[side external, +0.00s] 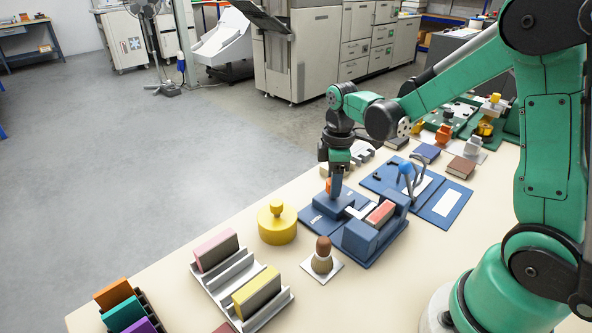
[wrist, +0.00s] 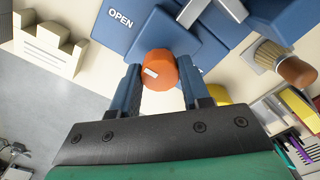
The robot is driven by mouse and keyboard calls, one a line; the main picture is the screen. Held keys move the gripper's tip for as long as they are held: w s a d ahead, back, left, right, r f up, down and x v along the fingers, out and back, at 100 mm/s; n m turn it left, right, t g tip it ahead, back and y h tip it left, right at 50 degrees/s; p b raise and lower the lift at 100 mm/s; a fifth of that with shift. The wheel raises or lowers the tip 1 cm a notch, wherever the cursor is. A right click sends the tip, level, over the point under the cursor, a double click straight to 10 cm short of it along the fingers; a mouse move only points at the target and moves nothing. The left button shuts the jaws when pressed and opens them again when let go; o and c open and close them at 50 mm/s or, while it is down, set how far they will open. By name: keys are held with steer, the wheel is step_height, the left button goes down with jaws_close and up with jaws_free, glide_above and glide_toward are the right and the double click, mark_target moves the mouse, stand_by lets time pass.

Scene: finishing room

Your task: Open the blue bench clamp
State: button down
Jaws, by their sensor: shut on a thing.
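The blue bench clamp (side external: 358,238) lies on the cream bench, with a reddish-orange block (side external: 380,213) between its jaws. Its blue base shows the word OPEN in the wrist view (wrist: 150,28). The fingers hide part of the clamp in the side view.
A yellow round weight (side external: 277,226) and a brown-handled brush (side external: 323,256) stand close to the clamp. A grey rack (side external: 240,276) with a pink and a yellow book is at front left. A blue board (side external: 447,208) lies behind the clamp.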

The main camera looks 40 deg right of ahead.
steer(key=shift+c, duration=2.1)
jaws_free()
steer(key=shift+r, duration=2.85)
steer(key=s+a+r+m+t, duration=0.3)
steer(key=s+a+m+t, duration=0.2)
steer(key=a+m+t, duration=0.2)
steer(key=shift+s+a+m, duration=0.25)
steer(key=shift+s+m, duration=0.05)
steer(key=shift+m, duration=0.8)
